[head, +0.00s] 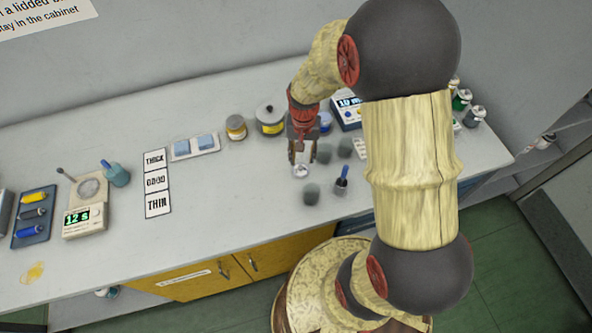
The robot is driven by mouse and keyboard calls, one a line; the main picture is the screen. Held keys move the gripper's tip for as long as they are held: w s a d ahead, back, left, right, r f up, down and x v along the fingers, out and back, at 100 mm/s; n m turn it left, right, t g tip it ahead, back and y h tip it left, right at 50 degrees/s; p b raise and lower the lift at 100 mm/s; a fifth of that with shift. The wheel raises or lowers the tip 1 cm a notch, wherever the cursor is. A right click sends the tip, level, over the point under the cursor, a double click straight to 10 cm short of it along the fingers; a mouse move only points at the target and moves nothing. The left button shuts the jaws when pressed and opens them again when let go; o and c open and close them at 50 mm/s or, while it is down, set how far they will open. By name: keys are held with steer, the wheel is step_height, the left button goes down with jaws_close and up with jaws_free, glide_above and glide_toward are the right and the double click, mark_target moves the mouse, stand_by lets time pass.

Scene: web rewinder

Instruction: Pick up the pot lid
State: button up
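My gripper (302,158) points down over the bench, left of my arm. Its two dark fingers look spread, with a pale gap between them. A small round whitish piece (301,171) sits just below the fingertips; it may be a lid, and I cannot tell whether the fingers touch it. A grey pot (270,121) with a yellow label stands just left of the gripper, and a dark lid (268,109) with a small knob sits on it. A smaller jar (236,127) with a yellow band stands further left.
Dark cups (311,194) and a small holder with a blue-handled tool (342,184) stand close to the gripper's right and front. A blue-and-white device (347,112) is behind. A THICK/GOOD/THIN card (157,183) and a scale (85,218) lie left. Bare bench (230,200) lies between.

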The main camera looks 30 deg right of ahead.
mark_target(300, 167)
steer(key=f+b, duration=0.1)
steer(key=f, duration=0.1)
steer(key=f+b, duration=0.1)
steer(key=f, duration=0.2)
steer(key=shift+w+a+f, duration=0.15)
steer(key=shift+a+f, duration=0.05)
steer(key=shift+f, duration=0.1)
steer(key=c, duration=0.3)
steer(key=c, duration=0.6)
